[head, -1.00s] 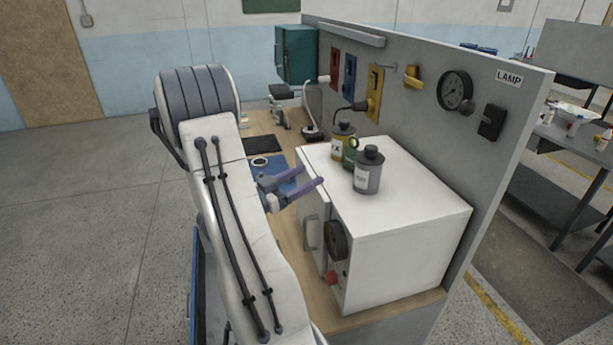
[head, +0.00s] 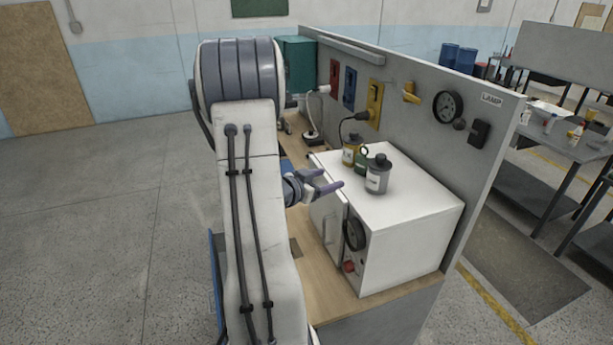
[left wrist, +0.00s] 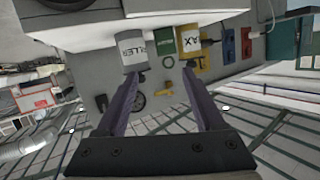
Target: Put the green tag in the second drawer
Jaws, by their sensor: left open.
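A small green piece with a ring on top (head: 362,157), which looks like the green tag, stands on the white box between two canisters. It also shows in the left wrist view (left wrist: 165,42), between the canister labels and ahead of the fingers. My left gripper (head: 327,179) is open and empty, at the left edge of the white box, pointing towards the canisters. In the left wrist view its two purple fingers (left wrist: 162,78) are spread apart with nothing between them. No drawer shows clearly. My right gripper is not in view.
The white box (head: 410,210) has a handle, dial and red knob in front. A grey canister (head: 377,178) and a yellow canister (head: 350,150) stand on it beside the green piece. A grey panel (head: 455,140) with switches and a gauge rises behind. My left arm hides much of the bench.

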